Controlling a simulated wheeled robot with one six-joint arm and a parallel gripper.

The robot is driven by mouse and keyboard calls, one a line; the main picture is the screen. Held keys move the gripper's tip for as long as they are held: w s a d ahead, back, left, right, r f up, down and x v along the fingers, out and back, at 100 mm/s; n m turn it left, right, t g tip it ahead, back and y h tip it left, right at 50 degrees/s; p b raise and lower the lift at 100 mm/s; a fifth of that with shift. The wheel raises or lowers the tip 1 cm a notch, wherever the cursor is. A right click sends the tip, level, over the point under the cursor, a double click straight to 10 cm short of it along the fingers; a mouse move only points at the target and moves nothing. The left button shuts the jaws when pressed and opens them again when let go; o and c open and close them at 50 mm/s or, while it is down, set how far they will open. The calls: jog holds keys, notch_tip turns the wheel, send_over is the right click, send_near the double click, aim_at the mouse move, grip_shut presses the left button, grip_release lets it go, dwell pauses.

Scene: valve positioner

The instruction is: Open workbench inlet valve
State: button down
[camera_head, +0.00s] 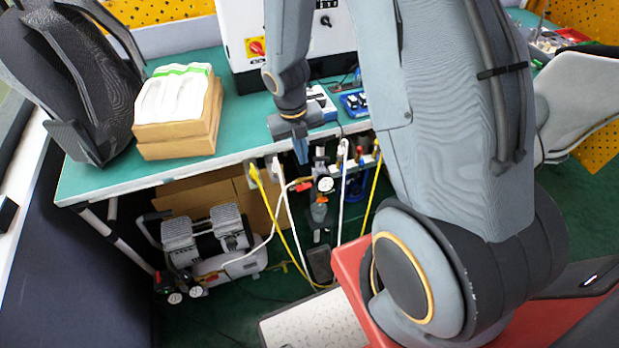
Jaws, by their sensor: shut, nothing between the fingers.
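A small red valve handle (303,186) shows beneath the front edge of the green workbench (115,178), just left of a round white pressure gauge (325,184). It looks like the inlet valve; its exact angle is too small to tell. A dark filter-regulator unit (319,210) hangs below the gauge. My gripper (301,157) points down at the bench's front edge, above the red handle and apart from it in the picture. Its fingers are shut and empty. My arm hides part of the bench to the right.
White and yellow hoses (289,218) hang under the bench, close to the valve. An air compressor (208,240) stands on the floor at left. On the bench are a cardboard box (178,138), a dark backpack (75,75) and a white control cabinet (238,25).

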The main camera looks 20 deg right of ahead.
aim_at(308, 185)
jog(key=f, duration=0.3)
jog(key=d+f, duration=0.1)
jog(key=f, duration=0.3)
jog(key=f+b, duration=0.1)
jog(key=f, duration=0.3)
jog(key=shift+d, duration=0.15)
jog(key=shift+f, duration=0.15)
